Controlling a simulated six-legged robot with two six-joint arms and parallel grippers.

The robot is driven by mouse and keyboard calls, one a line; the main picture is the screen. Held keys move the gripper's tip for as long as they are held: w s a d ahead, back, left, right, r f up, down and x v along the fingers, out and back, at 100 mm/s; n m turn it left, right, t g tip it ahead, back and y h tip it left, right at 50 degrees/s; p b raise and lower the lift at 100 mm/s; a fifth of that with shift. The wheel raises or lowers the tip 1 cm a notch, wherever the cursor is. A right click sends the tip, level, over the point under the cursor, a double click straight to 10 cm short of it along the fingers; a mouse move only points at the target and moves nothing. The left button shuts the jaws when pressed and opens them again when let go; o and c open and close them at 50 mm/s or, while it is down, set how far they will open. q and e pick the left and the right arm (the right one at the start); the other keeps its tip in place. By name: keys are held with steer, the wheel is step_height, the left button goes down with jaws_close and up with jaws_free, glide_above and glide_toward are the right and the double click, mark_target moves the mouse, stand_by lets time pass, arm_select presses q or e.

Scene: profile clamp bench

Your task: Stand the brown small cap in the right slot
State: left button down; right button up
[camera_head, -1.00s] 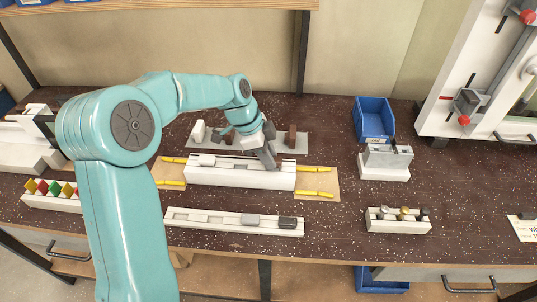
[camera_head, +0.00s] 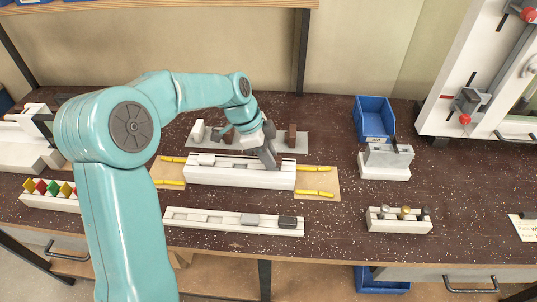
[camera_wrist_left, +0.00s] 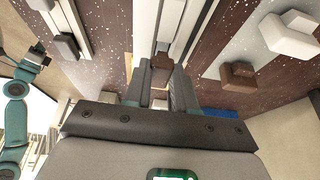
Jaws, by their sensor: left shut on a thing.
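My left gripper (camera_head: 267,158) is low over the right end of the white slotted block (camera_head: 238,178) in the head view. In the left wrist view, its two fingers (camera_wrist_left: 161,82) are shut on the brown small cap (camera_wrist_left: 161,63). The cap is at the fingertips, over or in the block's channel; I cannot tell how deep it sits. The gripper hides the cap and the right slot in the head view. A light grey piece (camera_head: 206,160) sits in the left part of the block. My right gripper is not in view.
A grey plate (camera_head: 302,144) behind the block bears a brown block (camera_head: 292,135) and a white piece (camera_head: 198,132). A white rail (camera_head: 186,222) with grey and dark pieces lies in front. Yellow strips (camera_head: 314,169) flank the block. A blue bin (camera_head: 374,122) stands right.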

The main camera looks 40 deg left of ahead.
arm_select(q)
steer(key=shift+f, duration=0.15)
stand_by(0.3)
steer(key=shift+f+b, duration=0.5)
steer(key=shift+b, duration=0.1)
steer(key=c, duration=0.8)
jaws_free()
steer(key=shift+c, duration=0.2)
steer(key=shift+r, duration=0.15)
steer(key=shift+r+p, duration=2.8)
steer(key=shift+r, duration=1.1)
